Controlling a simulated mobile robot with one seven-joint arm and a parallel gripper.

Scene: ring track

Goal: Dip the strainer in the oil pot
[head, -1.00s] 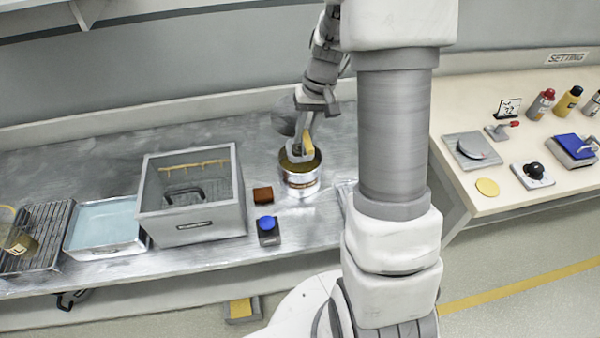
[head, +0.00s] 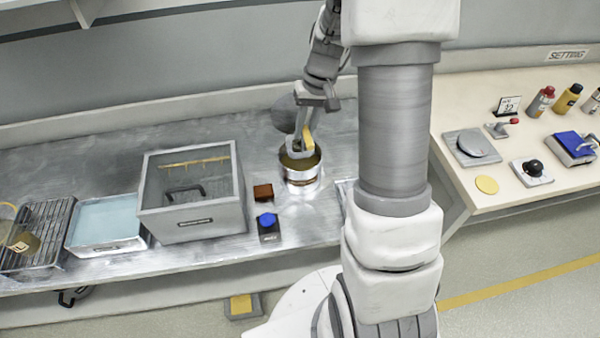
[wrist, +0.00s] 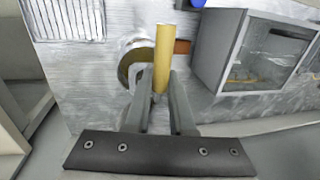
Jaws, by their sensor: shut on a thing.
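The oil pot (head: 301,179) is a round silver metal can standing on the metal counter, with a yellowish inside. My gripper (head: 300,148) is over its mouth, shut on a yellow handle (head: 309,138), which I take to be the strainer's. In the wrist view the handle (wrist: 163,50) stands between the fingers (wrist: 160,92), and the pot (wrist: 126,72) shows partly behind them.
A grey open box (head: 193,222), a blue-liquid tray (head: 106,222) and a wire rack (head: 48,218) stand left of the pot. A brown block (head: 263,191) and a blue button (head: 267,221) are close by. A grey disc (head: 285,112) is behind the pot.

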